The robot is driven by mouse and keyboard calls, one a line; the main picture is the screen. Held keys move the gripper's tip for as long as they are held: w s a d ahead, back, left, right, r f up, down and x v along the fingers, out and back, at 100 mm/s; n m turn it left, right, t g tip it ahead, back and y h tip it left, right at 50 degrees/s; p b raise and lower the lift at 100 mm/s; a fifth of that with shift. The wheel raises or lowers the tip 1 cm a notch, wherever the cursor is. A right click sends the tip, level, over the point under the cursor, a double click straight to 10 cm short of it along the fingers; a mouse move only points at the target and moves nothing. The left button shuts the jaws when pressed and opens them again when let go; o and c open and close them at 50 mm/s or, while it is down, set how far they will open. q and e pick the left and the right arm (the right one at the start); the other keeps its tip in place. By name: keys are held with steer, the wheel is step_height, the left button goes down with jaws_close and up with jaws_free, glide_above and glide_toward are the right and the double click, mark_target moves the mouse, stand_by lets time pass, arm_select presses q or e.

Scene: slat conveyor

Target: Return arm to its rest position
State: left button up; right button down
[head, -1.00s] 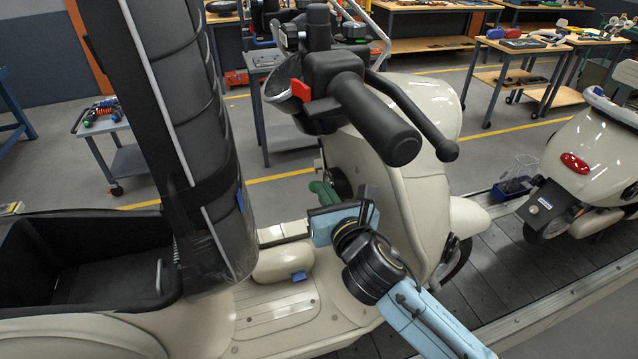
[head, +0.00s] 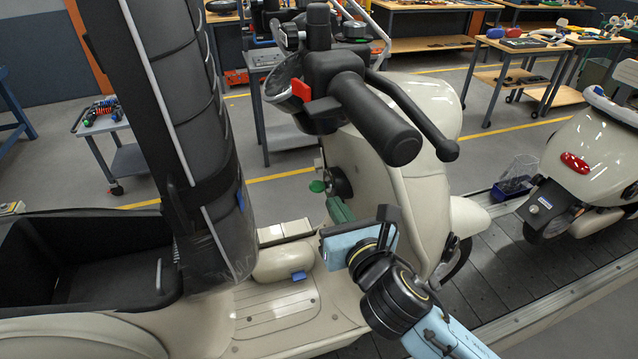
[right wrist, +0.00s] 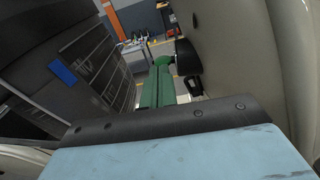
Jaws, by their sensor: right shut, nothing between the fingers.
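My right gripper (head: 336,203) has green fingers on a light blue body and is in front of the cream scooter's (head: 405,195) front shield. Its fingers lie together and hold nothing; in the right wrist view the shut fingers (right wrist: 158,75) point away from the camera. Just beyond the fingertips is a small green piece (head: 317,186) beside a round black part (head: 340,182) on the shield. In the right wrist view the green piece (right wrist: 164,62) shows behind the fingertips, and I cannot tell the exact gap. My left gripper is not in view.
The scooter's handlebar grip (head: 375,118) and brake lever hang above my right arm. The black seat (head: 185,130) stands tilted up at left, over an open black bin (head: 100,270). A second scooter (head: 590,155) is at right on the slat conveyor (head: 500,265).

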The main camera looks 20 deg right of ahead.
steer(key=shift+s, duration=0.15)
stand_by(0.3)
step_height(320, 180, down, 22)
steer(key=d+m+g+b, duration=0.2)
steer(key=m+g+b, duration=0.2)
steer(key=m+b, duration=0.15)
steer(key=s+d+f+m+g+b, duration=0.1)
steer(key=s+f+m, duration=0.15)
steer(key=f, duration=0.55)
steer(key=s+d+f+m+g+b, duration=0.2)
steer(key=f+m, duration=0.2)
steer(key=f, duration=0.4)
steer(key=s+d+f+m+g+b, duration=0.1)
steer(key=s+f+m, duration=0.2)
steer(key=f, duration=0.5)
steer(key=s+d+f+m+g+b, duration=0.1)
steer(key=s+f+m+g+b, duration=0.3)
steer(key=s+f+m, duration=0.5)
steer(key=s+d+f+m+g+b, duration=0.2)
steer(key=s+f+m, duration=0.7)
steer(key=s+f, duration=1)
steer(key=s+g+b, duration=0.2)
steer(key=s, duration=0.3)
steer(key=shift+f+h, duration=0.3)
steer(key=shift+h, duration=0.1)
